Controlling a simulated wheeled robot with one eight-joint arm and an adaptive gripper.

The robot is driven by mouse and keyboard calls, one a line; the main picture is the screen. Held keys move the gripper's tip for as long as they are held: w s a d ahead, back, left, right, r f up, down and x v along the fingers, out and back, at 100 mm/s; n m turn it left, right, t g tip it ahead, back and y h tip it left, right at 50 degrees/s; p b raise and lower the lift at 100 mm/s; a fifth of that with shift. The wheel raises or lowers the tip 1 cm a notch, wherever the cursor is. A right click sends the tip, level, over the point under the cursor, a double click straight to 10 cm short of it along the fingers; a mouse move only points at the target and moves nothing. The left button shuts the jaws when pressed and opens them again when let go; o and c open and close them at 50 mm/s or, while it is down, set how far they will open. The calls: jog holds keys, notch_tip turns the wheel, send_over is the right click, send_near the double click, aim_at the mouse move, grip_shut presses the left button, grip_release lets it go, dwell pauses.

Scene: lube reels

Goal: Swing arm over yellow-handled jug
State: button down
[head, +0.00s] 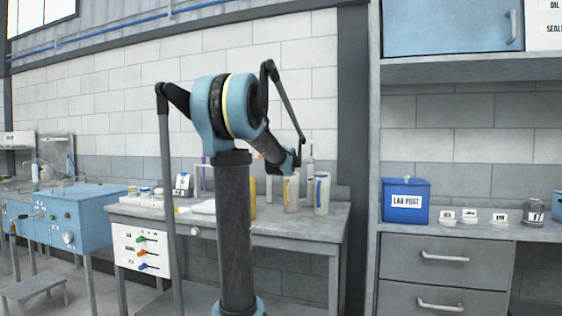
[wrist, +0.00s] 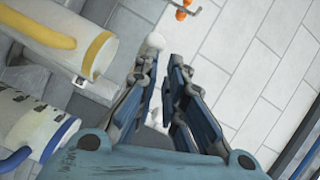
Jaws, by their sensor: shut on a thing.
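The yellow-handled jug (head: 291,196) stands upright on the grey bench beside a blue-handled jug (head: 322,195). In the wrist view the yellow-handled jug (wrist: 92,58), pale with a yellow rim and handle, is at the upper left. The blue-handled jug (wrist: 35,125), with dark markings, is below it there. My gripper (wrist: 163,65) is to the right of both jugs in the wrist view. It is shut on a pale thing, seen only in part between and beyond the fingers; I cannot tell what it is. In the head view my arm's end is just above the yellow-handled jug.
The bench (head: 335,212) also bears a yellow container (head: 253,198), mostly behind my arm, and a slim clear bottle (head: 310,165) behind the jugs. A small orange item (wrist: 182,14) shows at the wrist view's top. A blue LAB POST box (head: 406,200) stands on the right counter.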

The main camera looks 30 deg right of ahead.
jog(key=shift+w+a, duration=0.25)
jog(key=shift+w, duration=0.1)
jog(key=s+a, duration=0.4)
jog(key=a, duration=0.4)
jog(key=shift+s+a+r, duration=0.3)
jog(key=shift+a+r, duration=0.05)
jog(key=shift+a, duration=0.05)
jog(key=s+a+f+n+y, duration=0.1)
jog(key=a+f+n+y, duration=0.25)
jog(key=a, duration=0.45)
jog(key=s+a+f+n+y, duration=0.2)
jog(key=a+f+n+y, duration=0.15)
jog(key=a, duration=0.55)
jog(key=s+a+f+n+g+y, duration=0.2)
jog(key=s+a+f+n+g, duration=0.35)
jog(key=s+a+f, duration=0.55)
jog(key=s+a+f+n+g+h, duration=0.1)
jog(key=s+a+f+n+g, duration=0.1)
jog(key=s+f, duration=0.9)
jog(key=s+a+f+n+g+h, duration=0.1)
jog(key=s+f+n+g, duration=0.4)
jog(key=s+f, duration=0.7)
jog(key=shift+s+a+f+g, duration=0.3)
jog(key=shift+s+a+g, duration=0.35)
jog(key=shift+a, duration=0.25)
